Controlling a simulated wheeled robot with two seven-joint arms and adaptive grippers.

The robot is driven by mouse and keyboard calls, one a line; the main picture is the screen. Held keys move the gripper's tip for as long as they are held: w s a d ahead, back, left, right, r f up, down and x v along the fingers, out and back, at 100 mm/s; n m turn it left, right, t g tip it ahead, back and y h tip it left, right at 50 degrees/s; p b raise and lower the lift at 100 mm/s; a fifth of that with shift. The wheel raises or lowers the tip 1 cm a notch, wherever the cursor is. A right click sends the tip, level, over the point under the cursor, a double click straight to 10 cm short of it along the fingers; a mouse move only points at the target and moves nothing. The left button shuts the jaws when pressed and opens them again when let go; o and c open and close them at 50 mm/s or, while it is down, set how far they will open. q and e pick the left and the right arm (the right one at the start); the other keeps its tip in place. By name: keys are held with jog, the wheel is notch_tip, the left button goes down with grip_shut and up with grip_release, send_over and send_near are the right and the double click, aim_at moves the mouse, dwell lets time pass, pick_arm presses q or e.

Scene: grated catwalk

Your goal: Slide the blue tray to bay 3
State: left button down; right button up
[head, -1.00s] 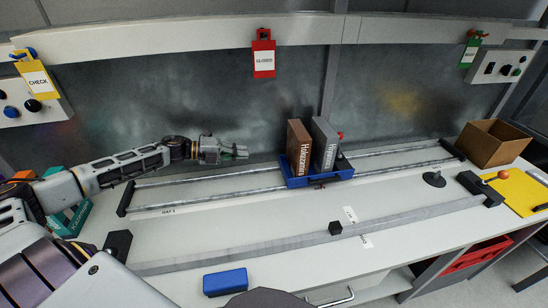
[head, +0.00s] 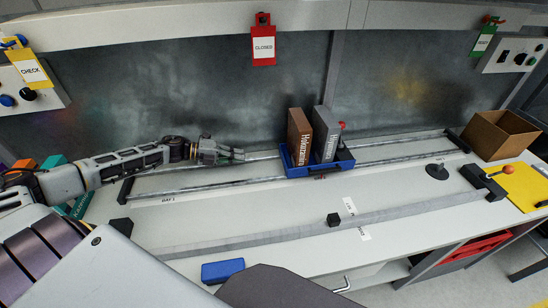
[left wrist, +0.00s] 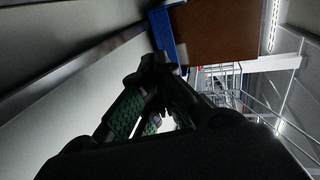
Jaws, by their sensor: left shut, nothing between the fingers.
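The blue tray (head: 322,170) sits on two parallel metal rails (head: 205,188) near the middle of the bench. It holds an upright brown box (head: 300,137) and an upright grey box (head: 326,135). My left gripper (head: 241,154) is shut and empty, left of the tray with a small gap in the head view. In the left wrist view its fingertips (left wrist: 155,62) point towards the tray's blue wall (left wrist: 164,36) and the brown box (left wrist: 213,34). A "BAY 1" label (head: 168,200) lies at the front left. Another label (head: 350,206) is hard to read. My right gripper is out of view.
A front rail (head: 260,236) carries a black block (head: 333,220). A blue block (head: 223,271) lies at the front edge. A cardboard box (head: 499,136) and a yellow mat (head: 523,187) are at right. A red "CLOSED" tag (head: 263,47) hangs behind. The rails right of the tray look clear.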

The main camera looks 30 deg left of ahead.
aim_at(282, 157)
pick_arm(q)
jog(key=shift+w+d, duration=0.1)
jog(key=shift+x, duration=0.95)
jog(key=shift+w+d+f+b, duration=0.2)
jog(key=shift+w+d+b, duration=0.15)
jog(key=shift+d, duration=0.15)
jog(key=shift+w+d+f, duration=0.15)
jog(key=shift+w+d, duration=0.3)
jog(key=shift+d, duration=0.1)
jog(key=shift+x, duration=2.7)
jog(key=shift+w+d, duration=0.75)
jog(key=shift+d, duration=0.25)
jog(key=shift+w+d, duration=0.35)
jog(key=shift+d, duration=0.05)
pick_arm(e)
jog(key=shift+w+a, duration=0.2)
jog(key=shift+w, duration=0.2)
pick_arm(q)
jog(key=shift+d, duration=0.1)
